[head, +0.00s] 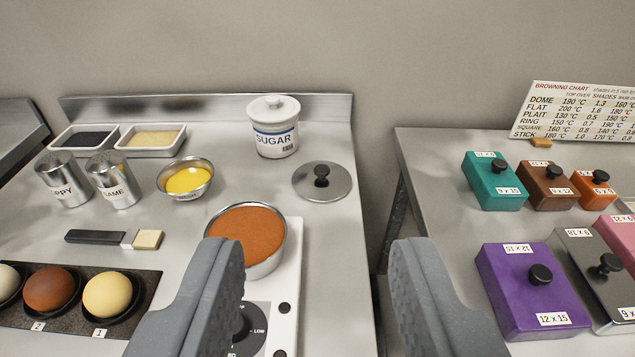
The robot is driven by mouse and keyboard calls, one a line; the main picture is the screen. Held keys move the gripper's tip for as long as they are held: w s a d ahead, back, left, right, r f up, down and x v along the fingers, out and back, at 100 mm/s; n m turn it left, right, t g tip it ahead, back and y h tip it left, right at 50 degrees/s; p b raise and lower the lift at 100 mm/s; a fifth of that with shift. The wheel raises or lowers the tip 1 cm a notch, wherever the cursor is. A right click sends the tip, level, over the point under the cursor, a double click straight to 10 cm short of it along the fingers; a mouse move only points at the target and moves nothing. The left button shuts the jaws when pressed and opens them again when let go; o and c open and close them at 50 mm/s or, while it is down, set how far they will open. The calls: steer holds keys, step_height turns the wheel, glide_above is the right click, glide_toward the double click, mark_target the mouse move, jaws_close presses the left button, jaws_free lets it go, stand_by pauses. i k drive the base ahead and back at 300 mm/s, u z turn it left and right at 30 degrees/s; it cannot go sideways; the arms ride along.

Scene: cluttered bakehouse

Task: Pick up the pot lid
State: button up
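The pot lid (309,185) is a round grey metal disc with a black knob (321,175) on top. It lies flat on the metal counter, right of centre, just in front of the sugar jar and near the counter's right edge. My gripper (325,255) is open, with its two grey fingers wide apart at the bottom of the view. A metal pot (265,267) with orange-brown contents stands on a white hotplate (292,262), partly hidden by the left finger.
A white sugar jar (275,140) stands behind the lid. A bowl of yellow liquid (205,192), two shakers, a brush (85,237) and an egg tray (148,285) are at left. A gap separates the right table (425,150), which holds several coloured knobbed blocks.

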mark_target(319, 181)
steer(key=u, duration=0.05)
steer(key=i, duration=0.9)
steer(key=z, duration=0.1)
